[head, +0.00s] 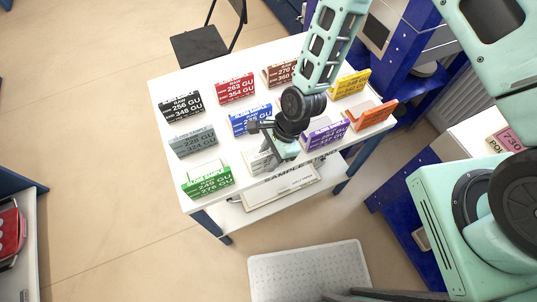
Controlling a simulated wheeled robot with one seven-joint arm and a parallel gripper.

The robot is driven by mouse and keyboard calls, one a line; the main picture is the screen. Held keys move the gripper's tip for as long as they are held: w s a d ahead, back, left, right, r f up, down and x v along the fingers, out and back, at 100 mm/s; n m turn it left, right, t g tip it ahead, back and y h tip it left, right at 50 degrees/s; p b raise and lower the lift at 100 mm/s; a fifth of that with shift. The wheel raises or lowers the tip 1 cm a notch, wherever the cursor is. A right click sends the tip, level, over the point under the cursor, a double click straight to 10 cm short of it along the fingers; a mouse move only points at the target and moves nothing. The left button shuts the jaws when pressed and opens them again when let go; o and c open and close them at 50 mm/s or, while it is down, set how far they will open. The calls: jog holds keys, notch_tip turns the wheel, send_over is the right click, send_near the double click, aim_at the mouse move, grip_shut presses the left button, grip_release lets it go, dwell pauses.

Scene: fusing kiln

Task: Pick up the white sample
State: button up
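The white sample (258,162) stands near the front edge of the white table, between the green sample (207,182) and the purple sample (325,136). It is a small wedge-shaped block with faint print. My gripper (273,148) is above and beside it, at its right end in the picture, and hides part of it. The gripper's fingers are small and dark against the wrist here. I cannot tell whether they are open or shut, or whether they touch the white sample.
Around my gripper on the table (221,136) stand blue (248,121), grey (192,142), black (181,104), red (236,88), brown (277,74), yellow (350,83) and orange (375,116) samples. A black chair (199,45) is behind. A lower shelf holds a sign (291,184).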

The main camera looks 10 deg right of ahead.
jog(key=shift+f, duration=0.1)
grip_shut()
dwell(0.3)
